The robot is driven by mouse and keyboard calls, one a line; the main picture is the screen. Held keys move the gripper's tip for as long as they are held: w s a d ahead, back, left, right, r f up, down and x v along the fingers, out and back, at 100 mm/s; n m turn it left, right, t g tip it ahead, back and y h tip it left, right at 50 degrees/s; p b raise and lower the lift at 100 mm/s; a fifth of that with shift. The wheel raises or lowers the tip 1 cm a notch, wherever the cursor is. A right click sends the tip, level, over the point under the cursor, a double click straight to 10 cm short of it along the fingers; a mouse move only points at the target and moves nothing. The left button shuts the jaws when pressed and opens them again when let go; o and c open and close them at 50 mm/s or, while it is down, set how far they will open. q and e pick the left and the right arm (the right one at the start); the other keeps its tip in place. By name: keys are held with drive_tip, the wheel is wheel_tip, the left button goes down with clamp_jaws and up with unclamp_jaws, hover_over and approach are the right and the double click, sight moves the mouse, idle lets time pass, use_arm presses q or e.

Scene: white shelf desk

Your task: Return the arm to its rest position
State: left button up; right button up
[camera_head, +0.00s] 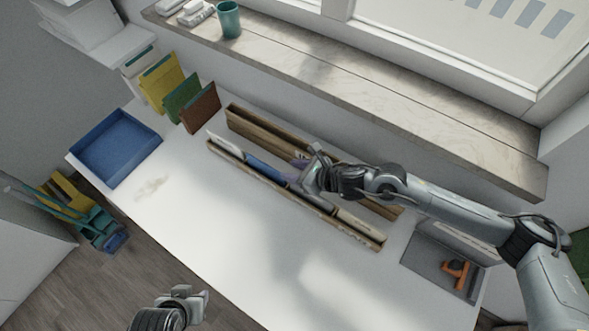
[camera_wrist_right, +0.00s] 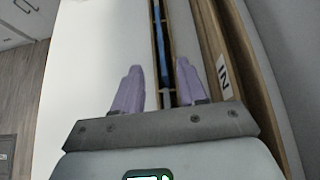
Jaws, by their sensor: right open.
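My right gripper (camera_head: 302,166) reaches in from the right and hangs over the long wooden racks in the middle of the desk. In the right wrist view its two purple fingers (camera_wrist_right: 158,82) are apart, with nothing held between them. Below them lies the narrow front rack (camera_wrist_right: 157,30), with a blue item in its slot. In the head view the front rack (camera_head: 358,238) holds white and blue flat items; the gripper hides part of it. My left gripper (camera_head: 197,297) is at the bottom edge, away from the racks; its fingers are too unclear to judge.
The back rack (camera_head: 262,126) runs parallel behind; an IN label (camera_wrist_right: 224,75) shows in the wrist view. A blue tray (camera_head: 110,174) and upright yellow, green and brown folders (camera_head: 201,110) stand left. A grey tray with an orange tool (camera_head: 456,272) lies right. A windowsill holds a teal cup (camera_head: 229,20).

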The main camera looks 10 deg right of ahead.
idle(0.3)
drive_tip(key=s+a+r+m+t+h, duration=0.15)
drive_tip(key=s+m, duration=0.35)
drive_tip(key=m, duration=0.5)
drive_tip(key=s+a+r+m+h, duration=0.15)
drive_tip(key=s+m, duration=0.25)
drive_tip(key=m, duration=0.6)
drive_tip(key=s+d+f+m+g+h, duration=0.2)
drive_tip(key=s+d+f+m+g, duration=0.1)
drive_tip(key=s+d+m, duration=0.75)
drive_tip(key=s+d+f+m+g+h, duration=0.3)
drive_tip(key=s+d+m, duration=0.45)
drive_tip(key=m, duration=0.55)
wheel_tip(320, 180, up, 28)
drive_tip(key=a+p, duration=0.1)
drive_tip(key=p, duration=2.7)
drive_tip(key=shift+f, duration=0.1)
